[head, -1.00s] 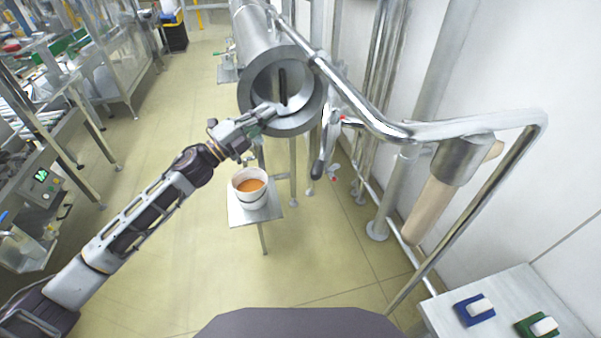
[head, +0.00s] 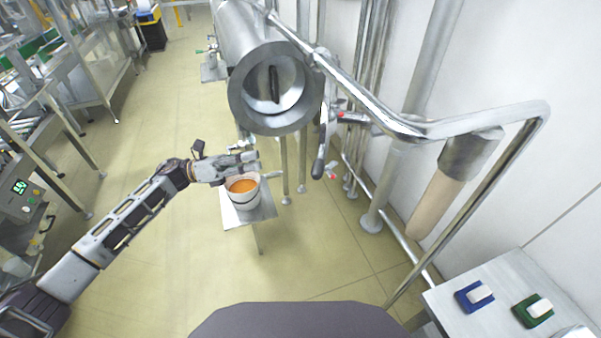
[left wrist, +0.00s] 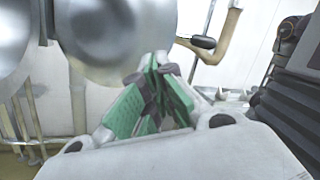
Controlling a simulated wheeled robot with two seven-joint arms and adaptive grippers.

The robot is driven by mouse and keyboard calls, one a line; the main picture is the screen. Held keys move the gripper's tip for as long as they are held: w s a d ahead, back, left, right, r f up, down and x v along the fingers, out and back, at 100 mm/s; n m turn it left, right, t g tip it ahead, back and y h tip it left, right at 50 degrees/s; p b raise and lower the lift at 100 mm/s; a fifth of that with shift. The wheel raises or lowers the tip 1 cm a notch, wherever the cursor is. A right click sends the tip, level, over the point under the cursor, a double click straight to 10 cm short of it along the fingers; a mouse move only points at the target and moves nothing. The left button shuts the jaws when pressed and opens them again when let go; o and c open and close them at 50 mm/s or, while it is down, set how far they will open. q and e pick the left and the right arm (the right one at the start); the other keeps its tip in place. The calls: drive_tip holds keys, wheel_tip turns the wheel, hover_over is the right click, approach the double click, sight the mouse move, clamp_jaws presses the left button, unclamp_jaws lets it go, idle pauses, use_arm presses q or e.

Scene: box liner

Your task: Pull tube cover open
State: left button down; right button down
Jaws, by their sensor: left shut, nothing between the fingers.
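The large metal tube (head: 235,35) ends in a round grey rim, with a recessed round cover (head: 290,88) that has a dark vertical handle slot (head: 273,86). My left gripper (head: 256,160) is below the tube's end, above the white bucket, apart from the cover. In the left wrist view its green-padded fingers (left wrist: 153,92) are closed together with nothing between them. A rounded shiny metal surface (left wrist: 118,30) shows just beyond them. My right gripper is not in view.
A white bucket (head: 243,201) with orange contents stands on a small metal stand (head: 262,211) under the gripper. A bent steel pipe (head: 480,122) runs on the right. A side table (head: 505,285) holds blue and green items.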

use_arm(q)
drive_tip(key=shift+s+a+r+m+g, duration=0.1)
drive_tip(key=shift+s+m+g, duration=0.7)
drive_tip(key=shift+m, duration=0.6)
drive_tip(key=shift+s+a+f+m+g, duration=0.1)
drive_tip(key=shift+s+m+g, duration=0.7)
drive_tip(key=shift+m, duration=0.6)
drive_tip(key=shift+s+r+m+g, duration=0.1)
drive_tip(key=shift+s+m+g, duration=0.7)
drive_tip(key=shift+m, duration=0.6)
drive_tip(key=shift+s, duration=0.1)
